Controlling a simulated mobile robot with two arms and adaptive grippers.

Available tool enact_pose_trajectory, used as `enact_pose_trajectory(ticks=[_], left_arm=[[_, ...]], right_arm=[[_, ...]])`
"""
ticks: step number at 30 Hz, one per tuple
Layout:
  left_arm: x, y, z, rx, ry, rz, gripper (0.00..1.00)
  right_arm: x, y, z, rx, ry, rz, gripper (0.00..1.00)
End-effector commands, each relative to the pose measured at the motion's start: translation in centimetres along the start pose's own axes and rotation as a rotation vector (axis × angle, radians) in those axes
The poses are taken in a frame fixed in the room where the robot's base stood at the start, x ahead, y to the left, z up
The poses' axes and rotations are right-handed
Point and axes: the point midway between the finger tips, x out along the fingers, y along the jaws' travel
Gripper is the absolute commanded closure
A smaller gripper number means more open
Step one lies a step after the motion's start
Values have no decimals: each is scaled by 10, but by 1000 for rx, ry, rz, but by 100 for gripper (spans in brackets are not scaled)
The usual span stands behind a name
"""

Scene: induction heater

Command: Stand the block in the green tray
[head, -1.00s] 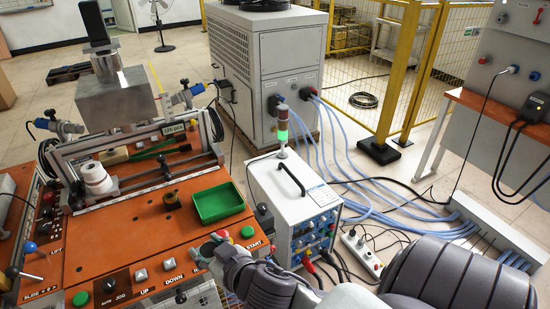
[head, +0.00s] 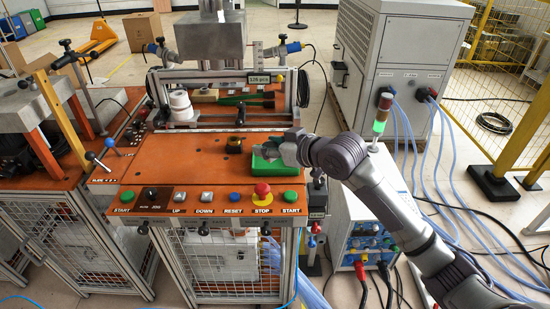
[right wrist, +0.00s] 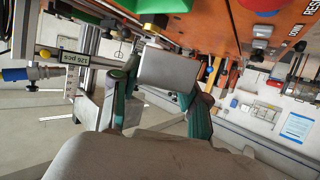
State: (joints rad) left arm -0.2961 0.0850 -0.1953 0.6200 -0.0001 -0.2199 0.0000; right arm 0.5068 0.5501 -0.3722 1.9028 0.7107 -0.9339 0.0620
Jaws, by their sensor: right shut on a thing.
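The green tray (head: 268,165) lies on the right part of the orange console top in the head view. My right gripper (head: 264,152) reaches in from the right, and its fingers are over the tray, covering part of it. In the right wrist view a plain grey block (right wrist: 168,70) is between the green-padded fingers of my right gripper (right wrist: 163,88), which is shut on it. In the head view the fingers hide the block, and I cannot tell whether it touches the tray. My left gripper is not in view.
A small brass piece (head: 234,144) stands left of the tray. A row of buttons, with a red stop button (head: 262,190), lines the front edge. The left-middle console top is clear.

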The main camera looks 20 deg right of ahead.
Motion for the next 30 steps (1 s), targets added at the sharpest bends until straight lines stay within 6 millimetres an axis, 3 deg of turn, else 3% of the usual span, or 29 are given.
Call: enact_pose_trajectory(ticks=[6, 10, 16, 24, 30], left_arm=[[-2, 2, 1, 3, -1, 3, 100], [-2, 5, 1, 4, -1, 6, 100], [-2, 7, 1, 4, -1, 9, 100], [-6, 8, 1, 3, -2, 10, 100], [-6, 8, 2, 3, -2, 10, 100]], right_arm=[[37, 41, 16, 5, 0, 3, 95], [51, 55, 22, 2, 2, 1, 95], [58, 61, 30, 2, 1, 0, 95], [71, 61, 61, 1, 1, 1, 95], [71, 61, 62, 0, 2, 2, 95]])
